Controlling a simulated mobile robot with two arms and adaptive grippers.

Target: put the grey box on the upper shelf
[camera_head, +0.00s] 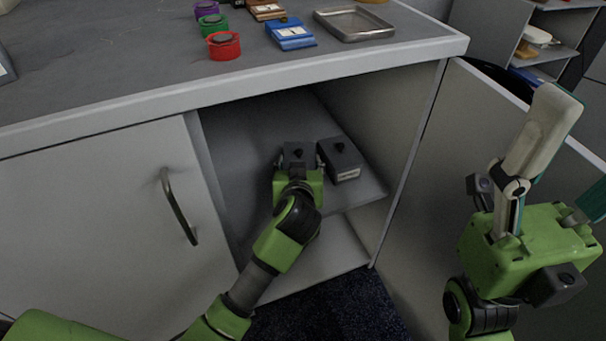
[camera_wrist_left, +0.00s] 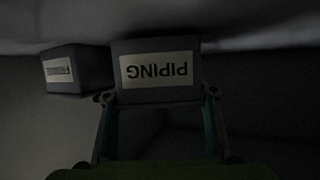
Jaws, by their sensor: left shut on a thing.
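The grey box (camera_head: 298,153) is inside the open cabinet, over its upper shelf (camera_head: 258,165). My left gripper (camera_head: 299,167) is shut on this box from the front. In the left wrist view the box (camera_wrist_left: 157,70) sits between the fingers, its "PIPING" label upside down. I cannot tell whether its underside touches the shelf. My right gripper (camera_head: 572,150) is empty at the right, outside the cabinet, its fingers apart; one finger is partly cut off by the picture edge.
A second dark grey labelled box (camera_head: 341,158) stands on the upper shelf just right of the held one. A lower shelf (camera_head: 320,262) is below. The cabinet's right door (camera_head: 440,165) is open; the left door (camera_head: 110,220) is shut. Small items and a metal tray (camera_head: 354,11) lie on top.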

